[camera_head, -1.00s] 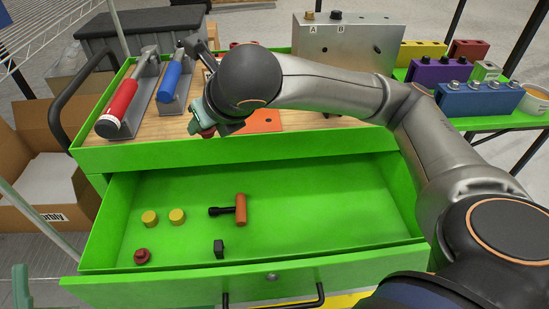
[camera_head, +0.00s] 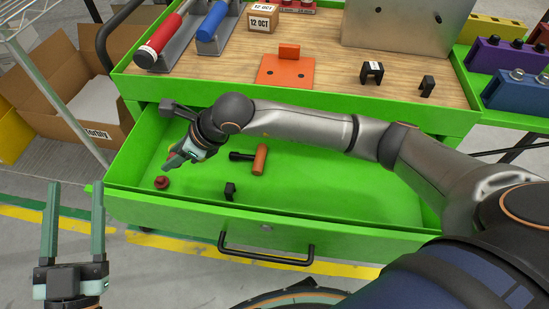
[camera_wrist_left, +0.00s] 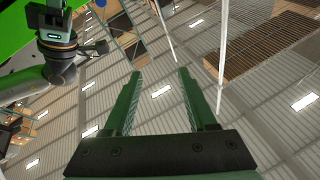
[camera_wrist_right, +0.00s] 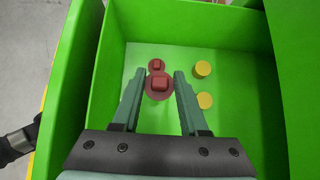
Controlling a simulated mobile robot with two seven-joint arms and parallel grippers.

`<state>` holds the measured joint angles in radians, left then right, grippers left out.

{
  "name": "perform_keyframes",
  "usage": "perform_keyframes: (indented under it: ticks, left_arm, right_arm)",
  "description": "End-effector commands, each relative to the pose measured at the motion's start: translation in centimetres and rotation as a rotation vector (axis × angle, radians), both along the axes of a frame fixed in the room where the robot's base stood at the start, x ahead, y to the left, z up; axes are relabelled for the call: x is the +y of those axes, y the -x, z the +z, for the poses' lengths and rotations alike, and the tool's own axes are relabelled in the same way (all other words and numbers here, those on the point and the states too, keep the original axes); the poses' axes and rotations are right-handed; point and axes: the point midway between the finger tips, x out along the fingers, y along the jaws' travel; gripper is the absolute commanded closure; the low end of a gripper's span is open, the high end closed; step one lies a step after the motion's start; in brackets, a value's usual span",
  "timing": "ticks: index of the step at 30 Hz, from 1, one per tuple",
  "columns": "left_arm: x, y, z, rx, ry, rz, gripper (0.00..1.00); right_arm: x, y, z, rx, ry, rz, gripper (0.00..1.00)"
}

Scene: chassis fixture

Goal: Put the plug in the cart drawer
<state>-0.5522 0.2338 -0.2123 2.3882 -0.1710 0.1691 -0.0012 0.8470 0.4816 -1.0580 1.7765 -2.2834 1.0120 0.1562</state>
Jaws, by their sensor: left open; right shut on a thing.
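My right gripper (camera_head: 180,157) is over the left part of the open green cart drawer (camera_head: 330,190). In the right wrist view its fingers (camera_wrist_right: 159,88) are shut on a red plug (camera_wrist_right: 160,84), held above the drawer floor. In the head view the held plug is hidden or too small to make out. A second red plug (camera_head: 162,182) lies on the drawer floor and shows in the right wrist view (camera_wrist_right: 156,65) just beyond the held one. My left gripper (camera_head: 73,225) is open and empty, left of the drawer and apart from it; its fingers also show in the left wrist view (camera_wrist_left: 160,100).
The drawer also holds an orange-headed hammer-like piece (camera_head: 260,159), a small black part (camera_head: 230,191) and two yellow pieces (camera_wrist_right: 202,69). Above is the wooden cart top (camera_head: 330,85) with an orange plate (camera_head: 284,71), black brackets (camera_head: 372,73) and handled tools (camera_head: 163,40). The drawer's right side is clear.

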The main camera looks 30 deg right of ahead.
Motion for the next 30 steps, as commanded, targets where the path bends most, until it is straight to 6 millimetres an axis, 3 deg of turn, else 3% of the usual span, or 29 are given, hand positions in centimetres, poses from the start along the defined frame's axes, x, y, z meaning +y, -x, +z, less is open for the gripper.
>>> perform_keyframes:
  ticks: [8,12,18,26,28,30]
  left_arm:
    - [0.0,0.0,-0.2,0.0,-0.002,0.0,0.43]
    - [-0.4,1.6,3.1,-0.148,-0.006,-0.031,0.43]
    - [-0.8,3.7,6.3,-0.31,-0.009,-0.06,0.43]
    - [-1.0,5.0,7.8,-0.395,-0.011,-0.078,0.43]
    - [-1.1,5.8,8.6,-0.442,-0.011,-0.087,0.43]
    - [-1.1,5.8,8.1,-0.439,-0.008,-0.091,0.43]
  right_arm:
    - [0.5,0.1,-1.1,0.0,0.001,0.021,1.0]
    - [0.4,0.1,-3.5,0.002,0.004,0.019,1.0]
    - [0.4,0.1,-6.1,0.0,0.001,0.019,1.0]
    - [0.4,0.1,-7.5,-0.001,0.002,0.019,1.0]
    - [0.4,0.1,-8.3,0.001,0.003,0.02,1.0]
    - [0.4,0.1,-9.7,0.001,0.002,0.019,1.0]
